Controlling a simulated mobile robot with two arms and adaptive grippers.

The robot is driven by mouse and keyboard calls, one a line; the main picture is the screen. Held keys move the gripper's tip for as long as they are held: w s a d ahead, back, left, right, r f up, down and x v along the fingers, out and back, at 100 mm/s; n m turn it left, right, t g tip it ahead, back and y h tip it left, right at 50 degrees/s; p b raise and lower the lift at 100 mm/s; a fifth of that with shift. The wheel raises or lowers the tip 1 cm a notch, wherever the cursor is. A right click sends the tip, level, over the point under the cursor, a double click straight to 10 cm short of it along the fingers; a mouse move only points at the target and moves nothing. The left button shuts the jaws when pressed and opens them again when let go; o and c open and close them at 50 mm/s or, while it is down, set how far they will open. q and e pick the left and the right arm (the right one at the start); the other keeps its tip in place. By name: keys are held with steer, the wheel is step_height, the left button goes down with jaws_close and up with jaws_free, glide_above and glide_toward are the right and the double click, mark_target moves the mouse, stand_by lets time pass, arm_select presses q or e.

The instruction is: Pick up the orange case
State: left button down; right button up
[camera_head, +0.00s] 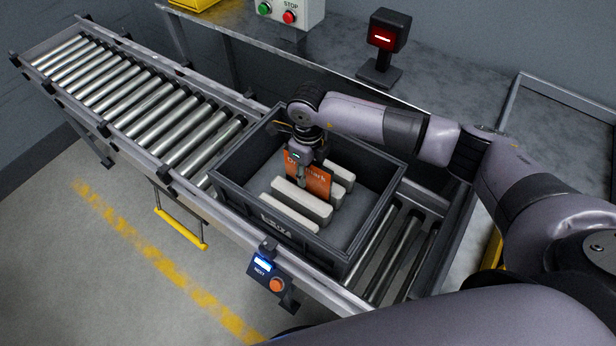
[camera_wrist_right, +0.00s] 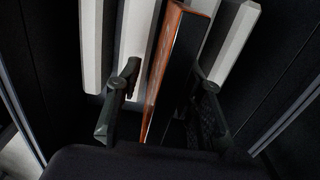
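The orange case (camera_head: 318,181) stands upright in the dark grey crate (camera_head: 234,193), among pale cases. It has white lettering, partly hidden by my right gripper (camera_head: 302,176). That gripper reaches down into the crate at the case. In the right wrist view, the fingers of the right gripper (camera_wrist_right: 163,72) are open on either side of the orange case (camera_wrist_right: 160,75), which shows an orange edge and a dark side face. A gap shows between the left-hand finger and the case. I cannot tell whether the other finger touches it. My left gripper is not in view.
Pale cases (camera_head: 302,199) stand close in front of and behind the orange one. The crate sits on a roller conveyor (camera_head: 150,95), whose left stretch is clear. A blue-lit button box (camera_head: 268,277) is at the front rail. A red-lit scanner (camera_head: 385,40) stands on the table behind.

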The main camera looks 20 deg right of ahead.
steer(key=shift+f, duration=0.5)
jaws_close()
